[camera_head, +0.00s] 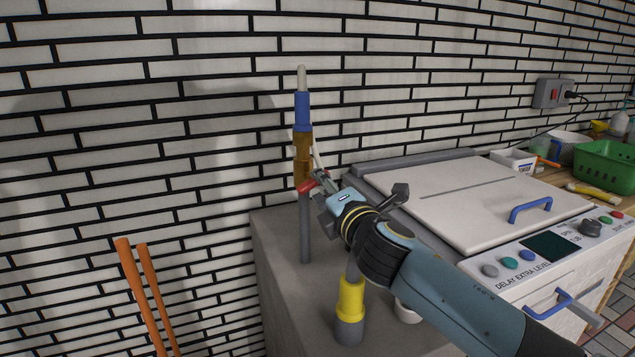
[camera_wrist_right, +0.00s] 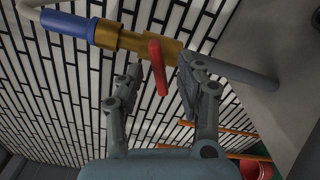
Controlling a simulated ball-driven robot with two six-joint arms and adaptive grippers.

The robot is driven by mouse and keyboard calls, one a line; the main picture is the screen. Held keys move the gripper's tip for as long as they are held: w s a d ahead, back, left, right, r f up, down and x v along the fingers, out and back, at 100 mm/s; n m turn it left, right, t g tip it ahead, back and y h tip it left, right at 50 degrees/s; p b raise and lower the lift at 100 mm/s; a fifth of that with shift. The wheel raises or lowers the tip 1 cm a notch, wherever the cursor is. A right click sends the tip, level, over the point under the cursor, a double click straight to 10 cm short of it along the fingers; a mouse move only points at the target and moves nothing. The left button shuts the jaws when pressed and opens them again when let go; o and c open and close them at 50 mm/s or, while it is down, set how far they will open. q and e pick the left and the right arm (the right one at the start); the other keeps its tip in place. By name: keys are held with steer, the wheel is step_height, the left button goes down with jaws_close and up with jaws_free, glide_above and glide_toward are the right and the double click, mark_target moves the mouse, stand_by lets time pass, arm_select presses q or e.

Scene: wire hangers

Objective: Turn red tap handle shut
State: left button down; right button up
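The tap is a brass valve body (camera_head: 303,148) on an upright grey pipe (camera_head: 305,230), with a blue section (camera_head: 302,112) and a pale tip above. Its red handle (camera_head: 306,187) shows low on the brass part, partly covered by my right gripper (camera_head: 318,183). In the right wrist view the red handle (camera_wrist_right: 158,68) sticks out from the brass body (camera_wrist_right: 135,42) between the two fingertips of my right gripper (camera_wrist_right: 160,75). The fingers are apart, with a visible gap on each side of the handle. My left gripper is in neither view.
The pipe stands on a grey counter (camera_head: 277,250) against a white brick wall. A yellow and grey fitting (camera_head: 350,300) stands below my right arm. A white machine (camera_head: 470,205) with a blue-handled lid is at right. Orange poles (camera_head: 137,290) stand at lower left.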

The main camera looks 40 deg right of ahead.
steer(key=v, duration=0.8)
steer(key=shift+s, duration=0.35)
